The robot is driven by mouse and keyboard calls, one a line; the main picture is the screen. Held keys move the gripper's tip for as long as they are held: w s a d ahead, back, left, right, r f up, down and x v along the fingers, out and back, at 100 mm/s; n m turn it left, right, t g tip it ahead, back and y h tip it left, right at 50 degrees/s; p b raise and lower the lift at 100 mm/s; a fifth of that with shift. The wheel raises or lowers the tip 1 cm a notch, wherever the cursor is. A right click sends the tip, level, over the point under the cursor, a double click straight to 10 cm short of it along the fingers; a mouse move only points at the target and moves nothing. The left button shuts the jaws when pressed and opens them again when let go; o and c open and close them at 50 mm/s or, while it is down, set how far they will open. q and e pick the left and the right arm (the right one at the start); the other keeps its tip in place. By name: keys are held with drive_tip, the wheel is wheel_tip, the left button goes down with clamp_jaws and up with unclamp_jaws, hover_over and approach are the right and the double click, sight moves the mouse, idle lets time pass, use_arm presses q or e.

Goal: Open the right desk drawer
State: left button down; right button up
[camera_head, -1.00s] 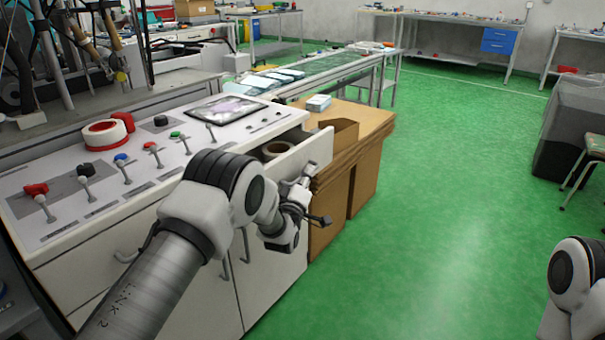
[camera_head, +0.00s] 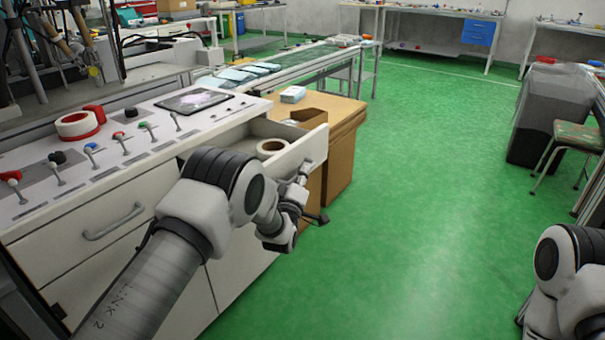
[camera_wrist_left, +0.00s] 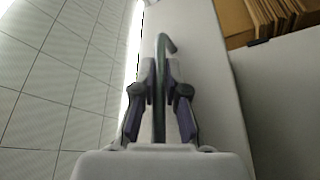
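The right desk drawer (camera_head: 295,151) stands open from the white control desk (camera_head: 104,177). My left gripper (camera_head: 303,192) is at the drawer's outer front face. In the left wrist view the drawer's bar handle (camera_wrist_left: 161,85) runs between my two left fingers (camera_wrist_left: 161,82), which are closed in close on both sides of it. In the head view my wrist partly hides the handle and the drawer front. My right arm shows at the lower right, but its gripper is out of view.
A closed drawer with a handle (camera_head: 113,222) is to the left. A wooden cabinet (camera_head: 345,140) with a small white box (camera_head: 293,94) stands behind the open drawer. Green floor (camera_head: 420,200) is clear to the right, up to a stool (camera_head: 575,138) and a dark grey bin (camera_head: 550,115).

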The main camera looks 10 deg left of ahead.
use_arm(q)
drive_tip(key=c, duration=1.5)
unclamp_jaws()
drive_tip(key=v, duration=1.2)
drive_tip(key=shift+a, duration=0.1)
